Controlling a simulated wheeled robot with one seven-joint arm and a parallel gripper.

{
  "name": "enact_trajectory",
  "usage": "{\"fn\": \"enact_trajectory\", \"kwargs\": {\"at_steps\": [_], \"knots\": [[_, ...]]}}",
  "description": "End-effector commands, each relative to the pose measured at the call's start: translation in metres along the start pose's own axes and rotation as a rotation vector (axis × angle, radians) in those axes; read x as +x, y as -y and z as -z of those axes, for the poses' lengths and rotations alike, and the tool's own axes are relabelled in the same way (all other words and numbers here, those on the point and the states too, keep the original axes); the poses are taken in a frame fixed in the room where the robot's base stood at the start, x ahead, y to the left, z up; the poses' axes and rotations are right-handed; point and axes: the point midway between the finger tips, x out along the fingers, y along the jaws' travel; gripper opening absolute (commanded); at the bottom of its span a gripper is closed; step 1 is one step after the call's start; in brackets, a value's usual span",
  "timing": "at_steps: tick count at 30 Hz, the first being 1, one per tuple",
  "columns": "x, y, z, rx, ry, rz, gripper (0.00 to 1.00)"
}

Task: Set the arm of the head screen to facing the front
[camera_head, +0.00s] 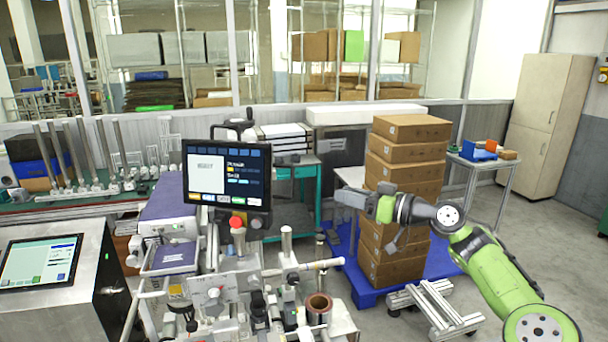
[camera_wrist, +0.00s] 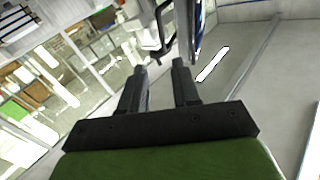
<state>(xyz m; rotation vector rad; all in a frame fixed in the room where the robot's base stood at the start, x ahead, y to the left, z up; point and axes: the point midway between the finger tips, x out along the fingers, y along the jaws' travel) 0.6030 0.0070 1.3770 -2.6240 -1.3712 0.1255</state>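The head screen (camera_head: 228,178) is a dark monitor with a lit display. It stands over the machine at centre left and its display faces my head camera. A dark bracket or handle (camera_head: 236,127) shows at its top; its joint is partly hidden. My gripper (camera_head: 342,197) is to the right of the screen, apart from it. In the wrist view, my gripper (camera_wrist: 160,68) has its two dark fingers spread with nothing held between them. A dark bent handle (camera_wrist: 162,38) lies just beyond the fingertips, beside a thin panel edge (camera_wrist: 195,28), likely the screen seen edge-on.
Stacked brown boxes (camera_head: 408,165) on a blue pallet (camera_head: 362,293) stand behind my arm. Metal posts and knobs (camera_head: 287,245) of the machine rise below the screen. A second panel (camera_head: 42,262) is at lower left. Open floor lies at right.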

Motion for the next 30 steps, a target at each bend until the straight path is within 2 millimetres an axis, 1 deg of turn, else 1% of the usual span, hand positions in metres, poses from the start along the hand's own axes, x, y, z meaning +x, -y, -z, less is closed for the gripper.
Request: {"fn": "enact_trajectory", "kwargs": {"at_steps": [12, 16, 18, 21, 29, 30], "knots": [[0.103, 0.003, 0.002, 0.006, 0.005, 0.005, 0.31], [0.131, 0.003, 0.002, 0.007, 0.005, 0.003, 0.31], [0.141, 0.002, 0.002, 0.006, 0.005, 0.002, 0.31], [0.149, 0.002, 0.001, 0.005, 0.005, 0.0, 0.31], [0.151, 0.001, -0.004, 0.004, 0.007, 0.001, 0.31], [0.151, 0.001, -0.004, 0.004, 0.007, 0.001, 0.26]]}}
